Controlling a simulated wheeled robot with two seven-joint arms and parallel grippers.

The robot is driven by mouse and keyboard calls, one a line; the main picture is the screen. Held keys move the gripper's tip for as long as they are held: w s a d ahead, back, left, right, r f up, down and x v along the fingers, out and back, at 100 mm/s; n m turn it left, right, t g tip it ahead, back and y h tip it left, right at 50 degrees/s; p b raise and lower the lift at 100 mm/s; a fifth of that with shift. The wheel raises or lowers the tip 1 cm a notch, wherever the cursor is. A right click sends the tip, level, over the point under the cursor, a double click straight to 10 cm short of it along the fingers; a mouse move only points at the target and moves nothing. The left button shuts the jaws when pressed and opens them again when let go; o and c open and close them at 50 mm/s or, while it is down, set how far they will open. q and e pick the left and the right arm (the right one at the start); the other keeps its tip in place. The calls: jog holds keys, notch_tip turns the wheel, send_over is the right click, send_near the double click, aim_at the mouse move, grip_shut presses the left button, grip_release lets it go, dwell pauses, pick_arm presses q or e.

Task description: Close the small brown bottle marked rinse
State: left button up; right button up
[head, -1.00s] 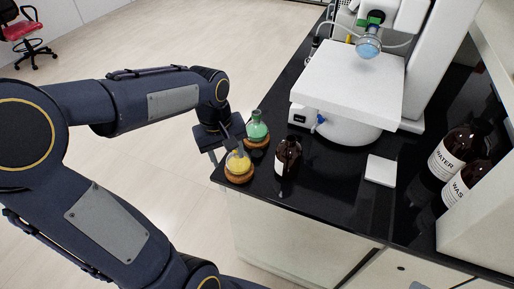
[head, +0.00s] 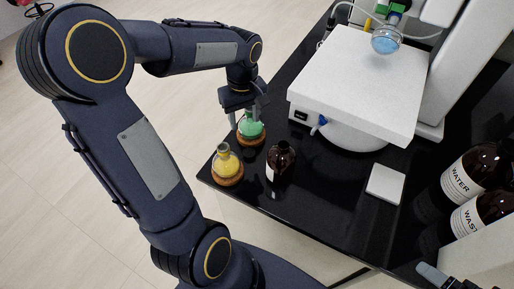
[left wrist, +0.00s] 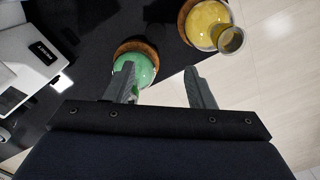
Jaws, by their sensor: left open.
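The small brown bottle (head: 281,160) stands upright on the black bench, right of a yellow flask. Its white label is mostly turned away and I cannot read it. I cannot tell whether its mouth has a cap. My left gripper (head: 246,112) is open and points down at the green flask, behind and left of the bottle. In the left wrist view, the open left gripper (left wrist: 158,82) has its left finger overlapping the green flask (left wrist: 143,68); the bottle is not clearly seen there. A grey-tipped part at the head view's bottom right may be my right gripper (head: 440,277).
The yellow flask (head: 228,164) and green flask stand on cork rings near the bench corner. A white square tile (head: 386,184) lies right of the bottle. A white-topped apparatus (head: 355,90) stands behind. Large WATER (head: 462,175) and WASTE (head: 478,217) bottles stand at right.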

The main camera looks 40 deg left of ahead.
pick_arm(q)
notch_tip(320, 180, down, 2)
jog(key=b, duration=0.6)
send_over(248, 151)
notch_tip(248, 151, down, 5)
jog(key=shift+r, duration=0.1)
jog(key=shift+f, duration=1.3)
